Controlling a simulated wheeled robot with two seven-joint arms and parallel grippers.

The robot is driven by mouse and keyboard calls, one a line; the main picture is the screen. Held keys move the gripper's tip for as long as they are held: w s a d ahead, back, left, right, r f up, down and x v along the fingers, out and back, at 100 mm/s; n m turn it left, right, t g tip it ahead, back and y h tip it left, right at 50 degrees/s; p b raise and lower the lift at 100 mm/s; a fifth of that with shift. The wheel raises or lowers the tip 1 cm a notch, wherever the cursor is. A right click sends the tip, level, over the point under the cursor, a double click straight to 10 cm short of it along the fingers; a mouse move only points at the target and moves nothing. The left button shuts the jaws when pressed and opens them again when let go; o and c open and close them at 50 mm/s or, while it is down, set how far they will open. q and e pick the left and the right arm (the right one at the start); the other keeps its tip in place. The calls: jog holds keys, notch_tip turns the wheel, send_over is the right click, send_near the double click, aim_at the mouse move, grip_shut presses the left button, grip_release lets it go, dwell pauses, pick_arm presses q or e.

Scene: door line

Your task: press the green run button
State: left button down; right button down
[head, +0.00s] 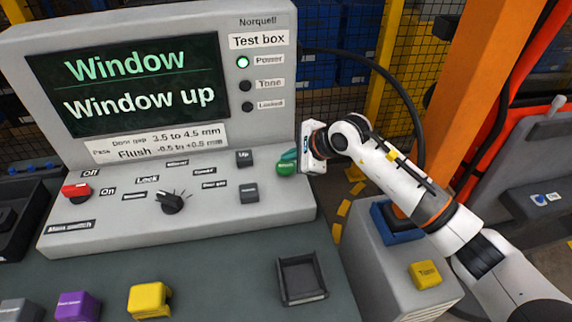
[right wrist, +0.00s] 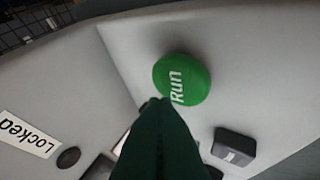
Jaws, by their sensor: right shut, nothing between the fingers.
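The green run button (head: 286,169) is on the right end of the grey test box's sloped panel. It also shows in the right wrist view (right wrist: 182,78), round and marked "Run". My right gripper (head: 290,154) is shut and empty, its fingertips right by the button. In the right wrist view the dark green fingertips (right wrist: 160,103) overlap the button's lower left edge. I cannot tell whether they touch it. My left gripper is not in view.
The test box screen (head: 130,85) reads "Window" and "Window up". The green Power lamp (head: 243,62) is lit. Dark keys (head: 244,158) and a rotary knob (head: 171,203) sit left of the button. An empty black tray (head: 302,297) lies in front.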

aim_at(290, 167)
jog(key=shift+f, duration=0.1)
dwell(0.8)
jog(key=shift+f+b, duration=0.3)
jog(key=shift+b, duration=0.3)
jog(key=shift+f+b, duration=0.45)
dwell(0.4)
jog(key=shift+s+a+f+b, duration=0.1)
jog(key=shift+s+f+b, duration=0.25)
jog(key=shift+f, duration=0.2)
dwell(0.5)
jog(key=shift+r, duration=0.1)
jog(key=shift+w+r, duration=0.45)
jog(key=shift+r, duration=0.45)
jog(key=shift+r+p, duration=0.15)
jog(key=shift+p, duration=0.15)
jog(key=shift+r+p, duration=0.95)
jog(key=shift+r, duration=1.5)
